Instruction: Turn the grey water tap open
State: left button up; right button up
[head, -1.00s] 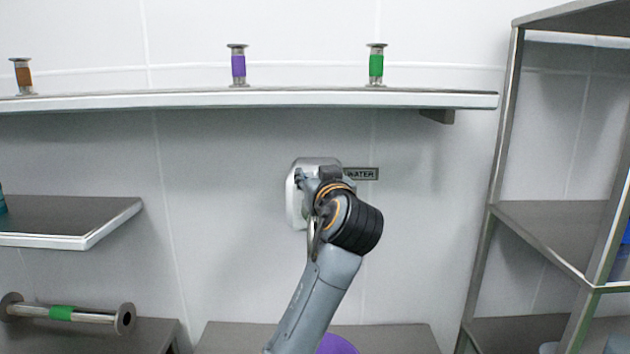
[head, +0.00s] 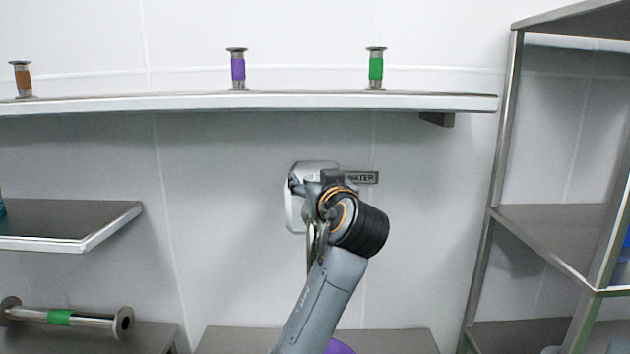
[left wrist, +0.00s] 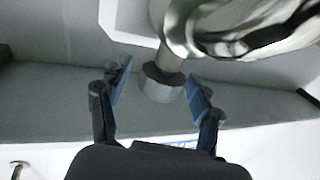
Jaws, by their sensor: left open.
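The water tap is fixed to the wall on a pale backplate (head: 296,213) beside a WATER label (head: 369,177); my left arm covers most of it in the head view. In the left wrist view, the tap's shiny metal body (left wrist: 260,32) fills the upper right, and a short grey knob (left wrist: 160,84) sticks out from it. My left gripper (left wrist: 158,77) is open, with one blue-padded finger on each side of the knob. A gap shows beside each finger, and depth is hard to judge. My right gripper is not in view.
A long shelf (head: 200,102) above the tap carries brown (head: 22,79), purple (head: 238,69) and green (head: 376,68) banded pipe pieces. A green-banded pipe (head: 60,317) lies at lower left. A metal rack (head: 480,260) stands at right. The wall beside the tap is clear.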

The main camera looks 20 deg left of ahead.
pick_arm(q)
jog(key=v, duration=1.2)
